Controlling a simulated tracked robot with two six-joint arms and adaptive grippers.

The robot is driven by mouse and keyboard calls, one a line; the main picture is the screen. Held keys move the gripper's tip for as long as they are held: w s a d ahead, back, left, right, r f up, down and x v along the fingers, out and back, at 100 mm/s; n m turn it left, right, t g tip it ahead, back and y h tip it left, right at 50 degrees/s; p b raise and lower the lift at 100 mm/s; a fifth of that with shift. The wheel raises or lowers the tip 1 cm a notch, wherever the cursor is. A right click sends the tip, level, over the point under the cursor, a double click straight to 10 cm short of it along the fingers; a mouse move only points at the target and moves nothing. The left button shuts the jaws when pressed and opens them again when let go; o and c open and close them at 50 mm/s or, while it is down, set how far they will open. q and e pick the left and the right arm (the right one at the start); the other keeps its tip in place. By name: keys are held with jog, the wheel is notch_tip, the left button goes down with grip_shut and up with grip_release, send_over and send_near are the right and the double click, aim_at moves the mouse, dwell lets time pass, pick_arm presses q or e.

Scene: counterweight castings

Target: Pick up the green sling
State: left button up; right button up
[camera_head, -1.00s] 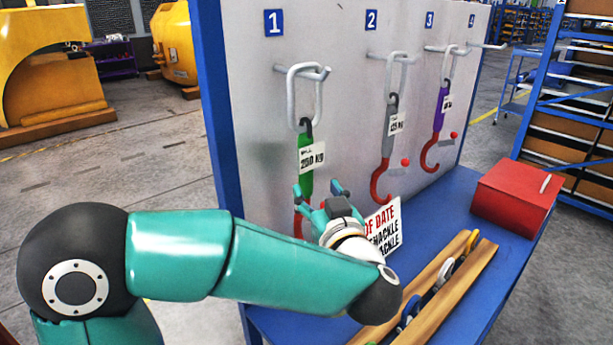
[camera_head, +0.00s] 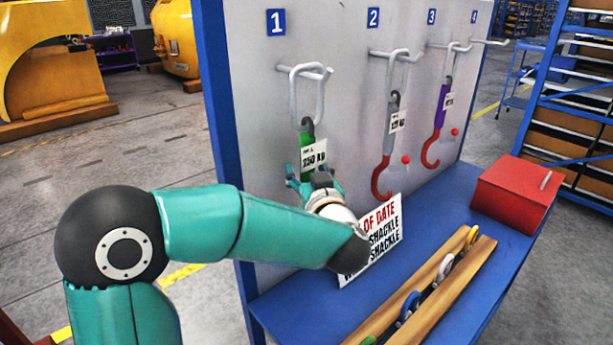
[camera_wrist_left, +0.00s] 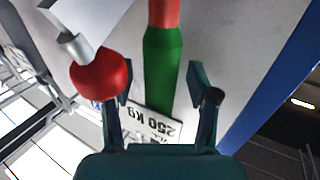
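The green sling (camera_head: 307,132) hangs from a metal link on the peg under number 1, with a white 250 kg tag. In the left wrist view the picture is upside down; the green sling (camera_wrist_left: 163,65) runs down the middle, with its red end at the top. My left gripper (camera_head: 314,180) is at the sling's lower part, just below the tag. In the wrist view its two fingers (camera_wrist_left: 159,85) stand apart, one on each side of the sling, with gaps visible. The gripper hides the sling's lower end in the head view. My right gripper is not in view.
A grey sling (camera_head: 390,120) and a purple sling (camera_head: 441,105) hang to the right. A white sign (camera_head: 383,235) stands close to my left wrist. A red knob (camera_wrist_left: 98,75) is beside one finger. A red box (camera_head: 515,195) and wooden rails (camera_head: 455,285) are on the blue bench.

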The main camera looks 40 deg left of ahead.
pick_arm(q)
grip_shut()
jog(key=shift+r, duration=0.15)
dwell(0.4)
